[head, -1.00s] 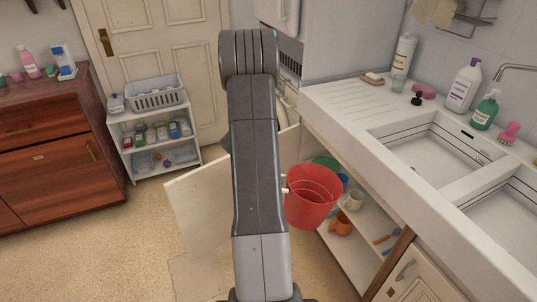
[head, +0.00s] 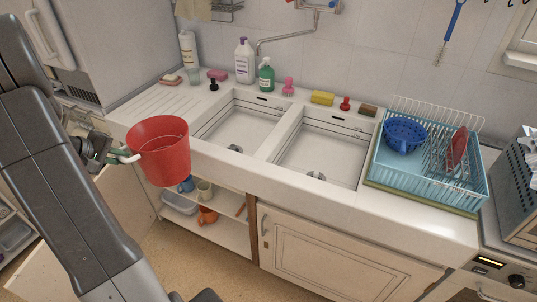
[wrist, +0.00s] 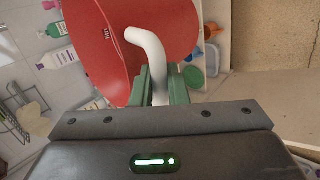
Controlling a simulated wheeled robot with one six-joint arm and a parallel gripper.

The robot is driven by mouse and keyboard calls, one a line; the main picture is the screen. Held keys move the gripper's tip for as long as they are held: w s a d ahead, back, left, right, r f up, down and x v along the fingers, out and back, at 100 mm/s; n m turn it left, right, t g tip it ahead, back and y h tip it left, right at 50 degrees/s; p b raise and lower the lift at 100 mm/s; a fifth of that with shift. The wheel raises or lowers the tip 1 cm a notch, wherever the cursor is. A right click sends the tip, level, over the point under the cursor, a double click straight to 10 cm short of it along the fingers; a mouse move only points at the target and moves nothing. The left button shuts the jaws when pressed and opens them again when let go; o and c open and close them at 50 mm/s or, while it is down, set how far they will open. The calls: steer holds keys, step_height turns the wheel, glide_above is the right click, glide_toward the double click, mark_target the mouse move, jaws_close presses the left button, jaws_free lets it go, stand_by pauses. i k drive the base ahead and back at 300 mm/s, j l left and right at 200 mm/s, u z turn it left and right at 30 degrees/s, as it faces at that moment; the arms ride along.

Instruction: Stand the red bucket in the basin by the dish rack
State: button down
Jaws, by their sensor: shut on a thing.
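The red bucket (head: 163,158) hangs in the air at the left in the head view, in front of the counter's front edge, with its opening up. My gripper (head: 118,156) is shut on its pale handle piece, at the bucket's left side. In the wrist view the green fingers (wrist: 155,90) hold the white bent handle (wrist: 150,48) against the red bucket (wrist: 108,30). The sink has two white basins. The right basin (head: 318,158) is beside the blue dish rack (head: 432,182); the left basin (head: 236,125) is farther from it. Both look empty.
A blue colander (head: 404,134) and a red plate stand in the rack. Bottles, sponges and brushes line the counter's back edge under the tap (head: 300,38). Below, an open shelf (head: 225,228) holds mugs, beside a closed cupboard door (head: 330,252).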

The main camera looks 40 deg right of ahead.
mark_target(321, 156)
steer(key=l+z, duration=0.35)
steer(key=l, duration=0.4)
steer(key=l+z, duration=0.3)
steer(key=l, duration=0.5)
steer(key=i+z, duration=0.25)
steer(key=j+z, duration=0.15)
steer(key=z, duration=0.15)
